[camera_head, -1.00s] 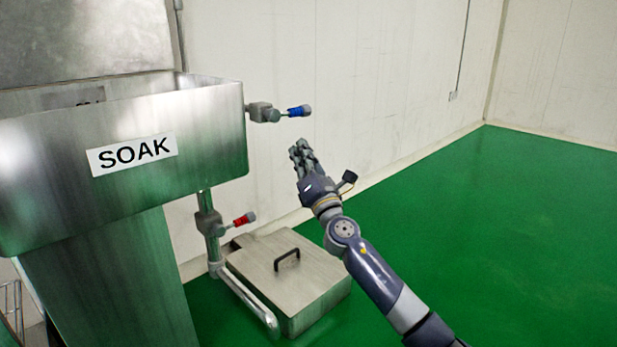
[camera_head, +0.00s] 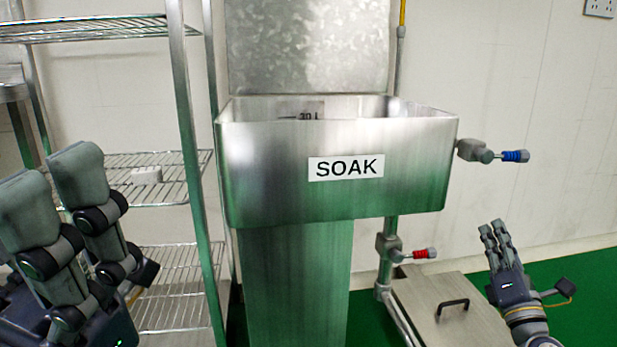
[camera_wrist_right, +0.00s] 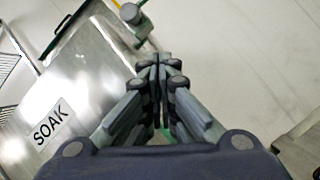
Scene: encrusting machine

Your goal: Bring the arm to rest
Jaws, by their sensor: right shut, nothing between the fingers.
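My right gripper (camera_head: 491,229) stands upright at the lower right of the head view, in front of the wall and beside the lidded metal box. It is shut and empty. In the right wrist view its fingers (camera_wrist_right: 160,62) come together with nothing between them. My left gripper (camera_head: 55,165) shows large and close at the left edge of the head view, with its grey fingers pointing up. I cannot tell whether it is open or shut, and part of it is cut off by the frame.
A steel soak sink (camera_head: 290,185) stands in the middle, with a blue-handled valve (camera_head: 514,156) and a red-handled valve (camera_head: 424,254) at its right. A wire shelf rack (camera_head: 182,150) is at left. A lidded metal box (camera_head: 425,300) sits low at right. Green floor (camera_head: 590,290) lies beyond.

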